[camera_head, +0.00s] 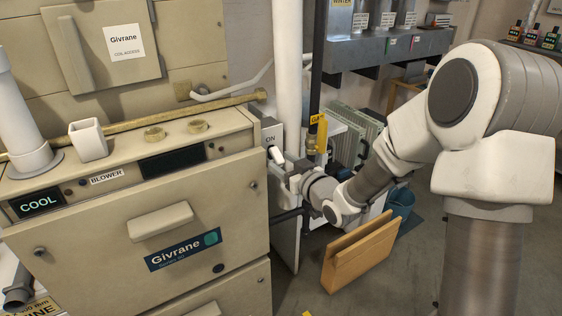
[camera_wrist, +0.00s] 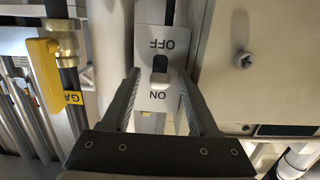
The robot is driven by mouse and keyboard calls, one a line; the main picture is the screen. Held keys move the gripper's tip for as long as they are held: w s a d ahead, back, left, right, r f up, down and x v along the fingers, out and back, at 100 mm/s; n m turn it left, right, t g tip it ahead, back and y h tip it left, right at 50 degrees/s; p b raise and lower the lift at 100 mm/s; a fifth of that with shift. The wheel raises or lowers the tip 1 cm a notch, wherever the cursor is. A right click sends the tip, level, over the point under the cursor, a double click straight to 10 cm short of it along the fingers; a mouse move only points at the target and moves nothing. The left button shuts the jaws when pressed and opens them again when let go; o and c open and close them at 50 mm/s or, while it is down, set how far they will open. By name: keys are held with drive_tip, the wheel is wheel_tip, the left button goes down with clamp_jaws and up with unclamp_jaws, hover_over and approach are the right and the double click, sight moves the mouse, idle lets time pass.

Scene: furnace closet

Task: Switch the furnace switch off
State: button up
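The furnace switch is a pale plate on the furnace's right side. In the wrist view the switch plate (camera_wrist: 168,38) appears upside down, with OFF at the picture's top and ON at its bottom. Its small lever (camera_wrist: 159,76) sits between the two words; I cannot clearly tell which way it is thrown. In the head view the plate (camera_head: 270,136) shows ON at its upper part, and my gripper hides the lower part. My gripper (camera_wrist: 160,74) is open, its fingers on either side of the lever and holding nothing. It also shows in the head view (camera_head: 282,168).
The beige furnace (camera_head: 120,215) stands at the left, its display reading COOL. A white vertical pipe (camera_head: 288,70) and a yellow-handled gas valve (camera_head: 321,133) stand close beside the switch. A wooden piece (camera_head: 360,250) stands on the floor beneath my arm.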

drive_tip(key=shift+s, duration=0.1)
drive_tip(key=p+v, duration=0.6)
drive_tip(key=v, duration=0.6)
drive_tip(key=shift+d+r, duration=0.2)
drive_tip(key=shift+p, duration=0.55)
drive_tip(key=shift+f+p+v, duration=0.15)
drive_tip(key=shift+p+v, duration=1.1)
drive_tip(key=shift+p, duration=0.9)
drive_tip(key=shift+f+p+v, duration=0.15)
drive_tip(key=shift+p+v, duration=1.1)
drive_tip(key=shift+p, duration=0.85)
drive_tip(key=shift+s, duration=0.1)
